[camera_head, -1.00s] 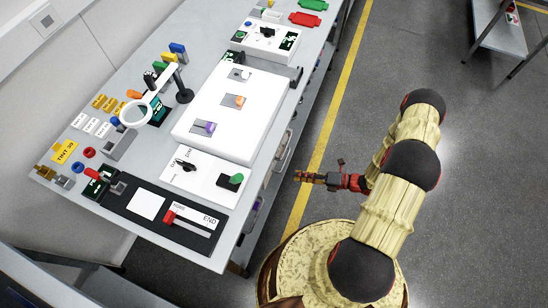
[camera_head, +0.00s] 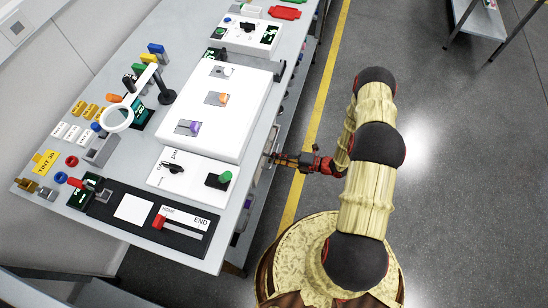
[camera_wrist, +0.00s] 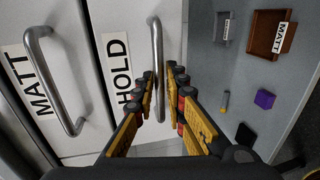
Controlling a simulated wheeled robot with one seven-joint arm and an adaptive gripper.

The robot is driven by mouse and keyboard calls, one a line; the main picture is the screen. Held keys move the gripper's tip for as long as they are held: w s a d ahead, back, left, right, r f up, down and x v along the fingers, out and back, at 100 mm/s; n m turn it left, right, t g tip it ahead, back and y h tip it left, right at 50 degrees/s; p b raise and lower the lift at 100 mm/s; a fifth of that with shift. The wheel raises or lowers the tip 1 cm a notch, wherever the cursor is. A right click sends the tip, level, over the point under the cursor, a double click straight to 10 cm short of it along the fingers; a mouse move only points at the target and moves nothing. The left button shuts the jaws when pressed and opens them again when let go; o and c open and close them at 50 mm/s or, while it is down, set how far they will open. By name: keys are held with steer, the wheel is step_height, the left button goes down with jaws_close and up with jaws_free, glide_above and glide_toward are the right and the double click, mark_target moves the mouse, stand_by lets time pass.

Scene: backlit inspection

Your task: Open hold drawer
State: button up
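The hold drawer's white front (camera_wrist: 112,45) bears a HOLD label (camera_wrist: 117,68) in the wrist view. Its vertical metal bar handle (camera_wrist: 157,50) is on the right side of that front. My gripper (camera_wrist: 160,112) is open, with its black-and-yellow fingers on either side of the handle's end. A gap shows between the fingers, and I cannot tell if either touches the bar. In the head view my gripper (camera_head: 272,158) is at the side of the bench, below the worktop edge. The drawer front is mostly hidden there.
Beside it is a MATT drawer with its own handle (camera_wrist: 55,85). A grey surface (camera_wrist: 235,85) at right holds a brown MATT tray (camera_wrist: 268,42), a purple block (camera_wrist: 265,99) and smaller items. The bench worktop (camera_head: 225,190) carries panels and switches. Floor to the right is open.

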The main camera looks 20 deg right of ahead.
steer(key=shift+w+a, duration=0.1)
steer(key=shift+a, duration=0.1)
steer(key=shift+c, duration=0.6)
jaws_close()
steer(key=f+v, duration=0.2)
steer(key=v, duration=0.9)
steer(key=d+f+v, duration=0.1)
steer(key=f+v, duration=0.2)
steer(key=v, duration=0.9)
steer(key=shift+s+d+b, duration=0.2)
steer(key=shift+s+b, duration=0.25)
steer(key=shift+r, duration=0.1)
steer(key=shift+o, duration=0.6)
jaws_free()
